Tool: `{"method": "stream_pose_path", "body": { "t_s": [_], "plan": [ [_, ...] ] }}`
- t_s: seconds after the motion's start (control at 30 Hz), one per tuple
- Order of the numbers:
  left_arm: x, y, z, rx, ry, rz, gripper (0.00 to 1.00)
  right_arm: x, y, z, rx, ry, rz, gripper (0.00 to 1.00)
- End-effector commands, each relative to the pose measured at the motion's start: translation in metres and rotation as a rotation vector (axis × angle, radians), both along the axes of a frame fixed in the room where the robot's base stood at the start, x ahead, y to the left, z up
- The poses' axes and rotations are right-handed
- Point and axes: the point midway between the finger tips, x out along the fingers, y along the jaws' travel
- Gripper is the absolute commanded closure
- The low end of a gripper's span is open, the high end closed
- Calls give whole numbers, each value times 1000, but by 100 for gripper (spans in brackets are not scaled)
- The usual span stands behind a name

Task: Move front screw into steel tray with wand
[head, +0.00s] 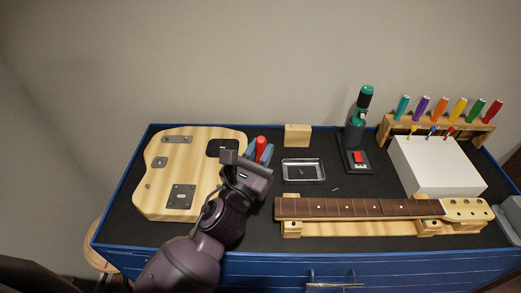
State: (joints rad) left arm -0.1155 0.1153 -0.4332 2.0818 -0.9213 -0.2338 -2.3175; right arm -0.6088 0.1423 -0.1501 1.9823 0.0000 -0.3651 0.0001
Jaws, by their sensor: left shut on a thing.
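The steel tray (304,170) is a shallow rectangular dish near the middle of the black mat and looks empty. A small bright sliver, apparently a screw (336,189), lies on the mat just below and right of the tray. My left gripper (252,162) is left of the tray, shut on what appears to be the wand, whose red handle (261,146) sticks up beside the fingers. A blue block (267,155), perhaps its holder, is partly hidden behind the gripper. The wand's lower end is hidden. My right gripper is not in view.
A wooden guitar body (170,170) lies at left, partly behind my arm. A guitar neck (360,208) rests on wooden supports in front. A wooden block (297,134), a teal-and-black tool (357,120), a white box (440,165) and a screwdriver rack (460,128) stand behind and right.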

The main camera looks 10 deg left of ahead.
Motion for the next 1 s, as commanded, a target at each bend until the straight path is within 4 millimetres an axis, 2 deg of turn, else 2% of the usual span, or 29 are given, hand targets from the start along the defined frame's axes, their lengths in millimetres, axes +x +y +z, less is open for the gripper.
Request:
{"method": "stream_pose_path", "body": {
  "t_s": [0.53,1.0],
  "plan": [
    [0,0,28,0,1,0,100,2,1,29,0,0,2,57],
    [0,0,48,2,-1,-1,100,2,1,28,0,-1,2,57]
  ]
}}
